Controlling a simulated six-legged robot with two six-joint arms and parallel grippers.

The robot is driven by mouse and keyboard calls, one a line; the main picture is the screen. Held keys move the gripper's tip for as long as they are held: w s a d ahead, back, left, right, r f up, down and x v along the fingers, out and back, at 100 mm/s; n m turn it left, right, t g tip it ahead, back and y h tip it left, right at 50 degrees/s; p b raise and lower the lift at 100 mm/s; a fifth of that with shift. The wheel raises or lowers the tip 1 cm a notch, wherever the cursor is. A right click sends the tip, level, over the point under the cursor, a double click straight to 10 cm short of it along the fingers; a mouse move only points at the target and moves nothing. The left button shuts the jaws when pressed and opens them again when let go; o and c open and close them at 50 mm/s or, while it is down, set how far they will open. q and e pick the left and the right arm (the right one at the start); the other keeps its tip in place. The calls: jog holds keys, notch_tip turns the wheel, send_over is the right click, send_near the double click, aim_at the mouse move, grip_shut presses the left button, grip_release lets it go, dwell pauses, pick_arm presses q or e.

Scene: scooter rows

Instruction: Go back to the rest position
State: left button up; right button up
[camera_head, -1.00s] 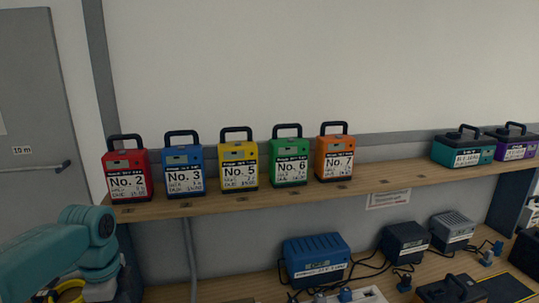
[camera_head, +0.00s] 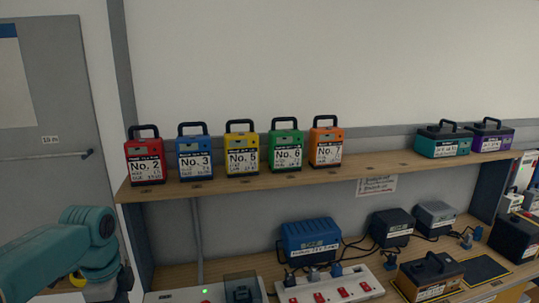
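My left arm shows as teal links at the lower left of the head view, in front of the grey door and the shelf's left end. Its gripper is outside the picture. My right arm and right gripper do not show. No gripper is seen touching any of the battery packs on the shelf.
A wooden shelf (camera_head: 330,178) holds red (camera_head: 145,160), blue (camera_head: 194,157), yellow (camera_head: 241,154), green (camera_head: 285,150) and orange (camera_head: 325,147) packs, plus teal (camera_head: 443,140) and purple (camera_head: 490,136) cases. Chargers, cables and a power strip (camera_head: 330,289) lie on the bench below.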

pick_arm(q)
jog(key=s+d+f+n+h, duration=0.1)
jog(key=d+f+n, duration=0.3)
jog(key=f, duration=0.7)
jog(key=s+d+f+n+h, duration=0.1)
jog(key=d+f+n, duration=0.1)
jog(key=d+f, duration=0.65)
jog(key=s+d+f+n+h, duration=0.1)
jog(key=s+d+f+n, duration=0.2)
jog(key=s+f+n, duration=0.2)
jog(key=s+d+f+n+h, duration=0.1)
jog(key=s+d+f+n, duration=0.2)
jog(key=s+f+n, duration=0.3)
jog(key=s+f, duration=0.5)
jog(key=s, duration=0.3)
jog(key=shift+f, duration=0.1)
